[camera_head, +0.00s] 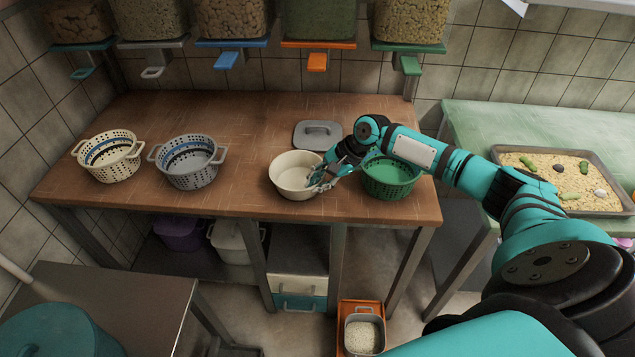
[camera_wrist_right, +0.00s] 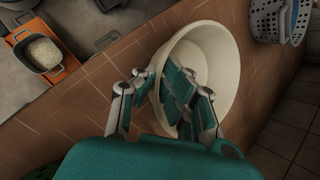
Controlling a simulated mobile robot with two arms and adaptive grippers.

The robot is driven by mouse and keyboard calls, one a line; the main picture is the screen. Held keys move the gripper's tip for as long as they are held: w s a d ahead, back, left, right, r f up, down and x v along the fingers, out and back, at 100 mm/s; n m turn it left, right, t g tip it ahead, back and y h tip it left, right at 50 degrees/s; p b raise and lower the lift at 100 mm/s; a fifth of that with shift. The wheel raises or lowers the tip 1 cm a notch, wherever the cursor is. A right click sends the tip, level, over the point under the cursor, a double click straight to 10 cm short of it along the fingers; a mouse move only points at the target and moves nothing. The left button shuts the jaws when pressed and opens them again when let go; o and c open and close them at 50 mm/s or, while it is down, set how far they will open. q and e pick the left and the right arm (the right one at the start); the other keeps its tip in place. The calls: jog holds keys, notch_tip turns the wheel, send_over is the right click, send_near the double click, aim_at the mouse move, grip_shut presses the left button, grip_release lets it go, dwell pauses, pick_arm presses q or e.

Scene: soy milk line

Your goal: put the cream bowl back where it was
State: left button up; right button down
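The cream bowl (camera_head: 290,178) is on the brown table near its front edge, between the grey strainer and the green strainer. It also shows in the right wrist view (camera_wrist_right: 228,70), with its mouth toward the camera. My right gripper (camera_head: 325,180) reaches down at the bowl's right side. In the right wrist view its fingers (camera_wrist_right: 160,88) straddle the bowl's rim, one outside and one inside. Whether the pads press on the wall cannot be told. The bowl's lower right side is hidden by the gripper. My left gripper is not in view.
A green strainer (camera_head: 390,186) stands just right of the gripper, under my forearm. A grey lid (camera_head: 317,134) lies behind the bowl. A grey strainer (camera_head: 189,176) and a cream strainer (camera_head: 101,168) stand left. The table between bowl and grey strainer is clear. Bins hang above the back edge.

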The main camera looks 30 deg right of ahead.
jog(key=shift+f, duration=0.2)
jog(key=c, duration=1.5)
grip_release()
jog(key=shift+f, duration=0.15)
jog(key=v, duration=1.2)
jog(key=shift+s+d+b, duration=0.1)
jog(key=shift+b, duration=0.25)
